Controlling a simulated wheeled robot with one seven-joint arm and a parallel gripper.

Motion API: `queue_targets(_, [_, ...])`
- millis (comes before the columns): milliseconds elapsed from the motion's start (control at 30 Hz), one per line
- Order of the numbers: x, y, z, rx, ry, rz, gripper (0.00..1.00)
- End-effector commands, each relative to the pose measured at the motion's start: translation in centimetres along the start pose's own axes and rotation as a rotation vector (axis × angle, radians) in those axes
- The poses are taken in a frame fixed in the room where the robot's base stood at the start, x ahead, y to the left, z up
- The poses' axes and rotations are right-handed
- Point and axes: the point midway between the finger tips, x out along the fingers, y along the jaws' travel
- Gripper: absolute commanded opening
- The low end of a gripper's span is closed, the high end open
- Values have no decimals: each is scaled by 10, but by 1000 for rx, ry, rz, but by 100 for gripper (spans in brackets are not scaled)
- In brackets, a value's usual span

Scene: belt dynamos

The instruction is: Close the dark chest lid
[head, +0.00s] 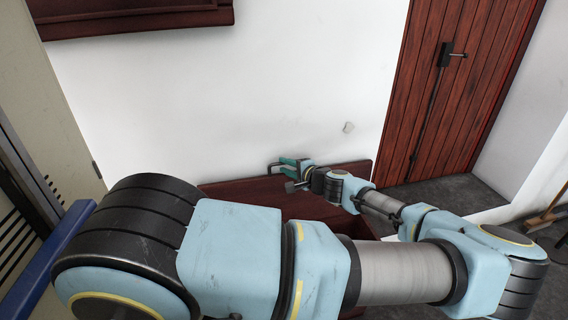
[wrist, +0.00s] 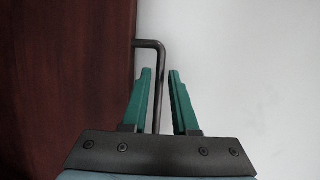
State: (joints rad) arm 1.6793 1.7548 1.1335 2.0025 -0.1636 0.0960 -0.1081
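The dark chest lid (head: 235,192) is a reddish-brown wooden panel, raised near the white wall. It also fills the left side of the wrist view (wrist: 60,80). A thin dark bent handle (wrist: 160,65) sticks out from its edge. My gripper (head: 285,165) is at the lid's upper edge beside this handle. In the wrist view my gripper (wrist: 161,75) has its green fingers apart, and the handle bar shows between them, closer to the left finger. I cannot tell whether they touch. My arm hides most of the chest below.
A red plank door (head: 445,90) with a black handle stands at the right. A dark wooden frame (head: 130,18) hangs on the wall above. A blue-edged item (head: 50,260) stands close on the left. Grey floor (head: 445,197) is clear by the door.

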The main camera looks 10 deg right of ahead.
Motion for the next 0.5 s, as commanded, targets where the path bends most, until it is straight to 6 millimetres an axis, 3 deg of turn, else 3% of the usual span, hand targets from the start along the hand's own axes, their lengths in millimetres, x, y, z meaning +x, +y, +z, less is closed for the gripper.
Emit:
queue_targets(400, [11,0,0,0,0,0,27])
queue_targets(500, [10,0,0,0,0,1,18])
